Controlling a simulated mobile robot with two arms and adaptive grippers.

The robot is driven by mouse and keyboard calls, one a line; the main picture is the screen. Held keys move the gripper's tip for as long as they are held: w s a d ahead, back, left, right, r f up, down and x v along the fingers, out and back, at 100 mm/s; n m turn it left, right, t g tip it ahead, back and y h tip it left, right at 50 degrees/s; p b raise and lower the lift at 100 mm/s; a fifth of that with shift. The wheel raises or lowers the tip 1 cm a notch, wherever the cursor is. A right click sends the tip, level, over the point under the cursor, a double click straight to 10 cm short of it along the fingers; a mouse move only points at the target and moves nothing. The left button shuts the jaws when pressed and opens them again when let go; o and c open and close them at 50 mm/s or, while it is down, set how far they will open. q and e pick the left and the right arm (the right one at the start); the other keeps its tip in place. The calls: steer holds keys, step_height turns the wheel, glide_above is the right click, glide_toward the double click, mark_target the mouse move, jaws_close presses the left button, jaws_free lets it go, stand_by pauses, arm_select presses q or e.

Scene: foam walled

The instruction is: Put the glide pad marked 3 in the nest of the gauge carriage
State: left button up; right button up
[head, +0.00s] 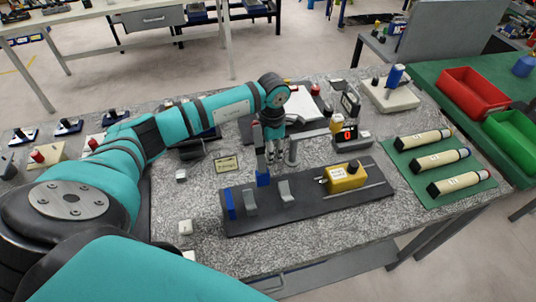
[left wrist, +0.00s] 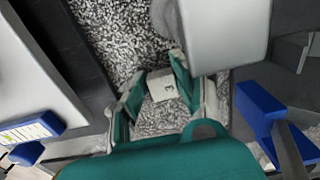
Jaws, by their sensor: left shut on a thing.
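My left gripper (head: 272,150) is over the granite table, just behind the dark rail. In the left wrist view its two fingers (left wrist: 160,92) are closed on the sides of a pale glide pad marked 3 (left wrist: 165,86). The pad's 3 faces the camera, with speckled granite behind it. In the head view I cannot make out the held pad. A yellow block with a black knob (head: 346,178), which looks like the gauge carriage, sits on the dark rail (head: 300,208), right of the gripper. I cannot make out its nest. My right gripper is not in view.
Small pale pads (head: 185,227) lie left of the rail. Blue (head: 229,204) and grey stops stand on the rail. A gauge with a red display (head: 346,134) stands behind it. Several cream cylinders (head: 443,160) lie on a green mat at right. Red (head: 474,92) and green bins stand beyond.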

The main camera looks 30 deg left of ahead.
arm_select(q)
steer(key=shift+c, duration=1.2)
